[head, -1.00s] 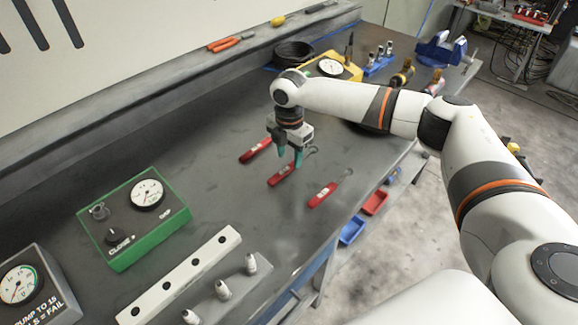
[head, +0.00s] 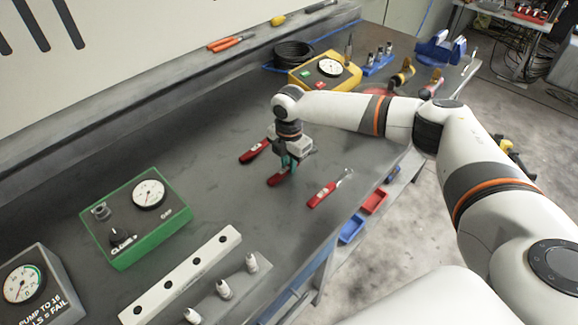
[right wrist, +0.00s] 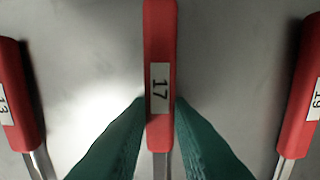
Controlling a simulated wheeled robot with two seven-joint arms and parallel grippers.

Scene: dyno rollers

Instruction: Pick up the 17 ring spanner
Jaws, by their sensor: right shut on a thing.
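The 17 ring spanner (right wrist: 160,60) has a red handle with a label reading 17, and its metal shank shows at the bottom of the right wrist view. In the head view its red handle (head: 278,180) lies on the dark bench, partly hidden behind my gripper. My right gripper (right wrist: 159,118) is shut on it, one green finger on each side of the handle at the label's lower end. In the head view my right gripper (head: 288,163) points down at the bench. I cannot tell whether the spanner touches the bench. My left gripper is not in view.
A red-handled spanner labelled 13 (right wrist: 15,95) lies on one side and one labelled 19 (right wrist: 303,90) on the other. A green gauge box (head: 135,218) and a white holed rail (head: 180,275) stand nearer. A yellow gauge box (head: 325,72) stands farther back.

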